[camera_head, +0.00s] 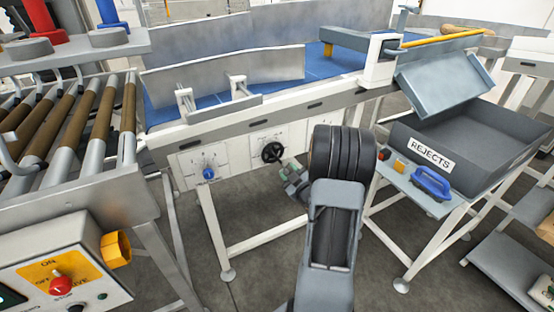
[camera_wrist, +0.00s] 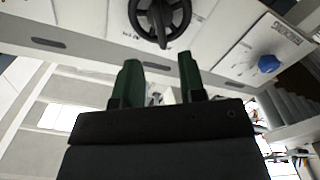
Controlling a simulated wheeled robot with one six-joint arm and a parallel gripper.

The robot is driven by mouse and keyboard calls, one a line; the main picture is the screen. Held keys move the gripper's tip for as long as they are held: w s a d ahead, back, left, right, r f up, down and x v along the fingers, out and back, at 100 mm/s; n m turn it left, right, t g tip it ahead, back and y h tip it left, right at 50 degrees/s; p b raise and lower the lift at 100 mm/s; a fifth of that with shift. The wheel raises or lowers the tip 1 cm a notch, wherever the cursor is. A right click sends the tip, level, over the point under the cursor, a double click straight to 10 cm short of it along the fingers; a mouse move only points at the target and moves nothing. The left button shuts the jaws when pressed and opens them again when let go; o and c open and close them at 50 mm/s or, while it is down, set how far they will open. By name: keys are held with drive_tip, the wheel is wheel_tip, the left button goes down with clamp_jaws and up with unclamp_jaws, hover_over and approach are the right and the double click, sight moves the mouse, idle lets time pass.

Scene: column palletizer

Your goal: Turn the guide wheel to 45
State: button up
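A black spoked hand wheel (camera_head: 272,152), which looks like the guide wheel, is mounted on a white panel of the conveyor's front side. It also shows at the top of the wrist view (camera_wrist: 161,14), partly cut off. Its scale is too small to read. My gripper (camera_head: 293,178) is just right of and below the wheel in the head view. In the wrist view its two green fingers (camera_wrist: 160,80) stand apart with nothing between them. The fingertips point toward the wheel and appear short of it.
A blue knob (camera_head: 208,174) sits on the panel left of the wheel; it also shows in the wrist view (camera_wrist: 268,64). A grey rejects bin (camera_head: 478,140) and a blue-handled object (camera_head: 431,183) are at right. A roller conveyor (camera_head: 75,125) and control box (camera_head: 60,275) are at left.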

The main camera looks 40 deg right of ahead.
sight(278, 159)
drive_tip(key=w, duration=0.6)
drive_tip(key=w+d, duration=0.1)
drive_tip(key=w, duration=0.2)
drive_tip(key=shift+d, duration=0.1)
clamp_jaws()
